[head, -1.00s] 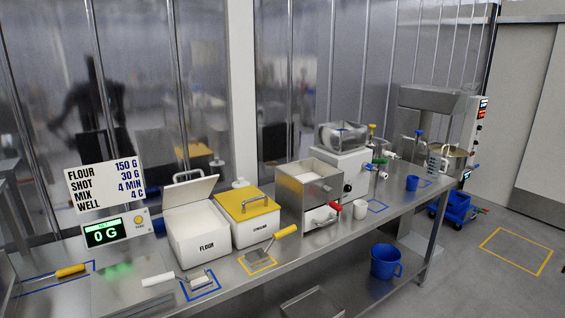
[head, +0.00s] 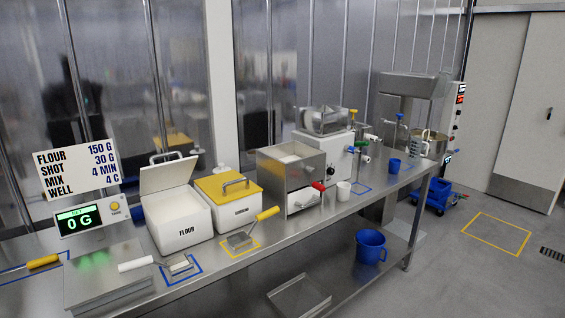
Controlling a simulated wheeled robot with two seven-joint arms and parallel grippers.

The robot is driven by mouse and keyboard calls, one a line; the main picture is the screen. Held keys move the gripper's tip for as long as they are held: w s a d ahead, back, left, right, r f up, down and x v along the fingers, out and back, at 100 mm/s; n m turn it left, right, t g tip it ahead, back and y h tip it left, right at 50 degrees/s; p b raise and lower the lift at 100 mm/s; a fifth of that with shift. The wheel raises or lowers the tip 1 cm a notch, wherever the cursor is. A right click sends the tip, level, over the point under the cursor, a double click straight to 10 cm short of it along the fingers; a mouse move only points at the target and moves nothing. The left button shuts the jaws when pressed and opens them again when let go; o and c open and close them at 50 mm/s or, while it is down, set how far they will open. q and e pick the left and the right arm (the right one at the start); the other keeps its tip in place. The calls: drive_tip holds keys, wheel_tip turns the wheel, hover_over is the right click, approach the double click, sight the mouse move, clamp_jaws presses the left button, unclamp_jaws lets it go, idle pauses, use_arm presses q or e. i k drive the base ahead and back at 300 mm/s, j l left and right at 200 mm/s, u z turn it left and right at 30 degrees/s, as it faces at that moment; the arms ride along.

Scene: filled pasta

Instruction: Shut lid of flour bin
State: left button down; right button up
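The flour bin (head: 184,232) is a white box marked FLOUR on the steel bench, left of the middle in the head view. Its pale lid (head: 168,173) stands raised and tilted back at the rear edge, with a handle at its top. White flour (head: 172,206) shows inside the open top. Neither of my grippers is in view.
A bin with a shut yellow lid (head: 226,183) stands right beside the flour bin. A white-handled scoop (head: 148,263) lies in front, and a yellow-handled scoop (head: 252,229) lies to the right. A scale display (head: 85,219) reads 0 G at left. A steel hopper (head: 291,180) stands further right.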

sight(154, 178)
drive_tip(key=i+l+u, duration=0.45)
drive_tip(key=i+l, duration=0.4)
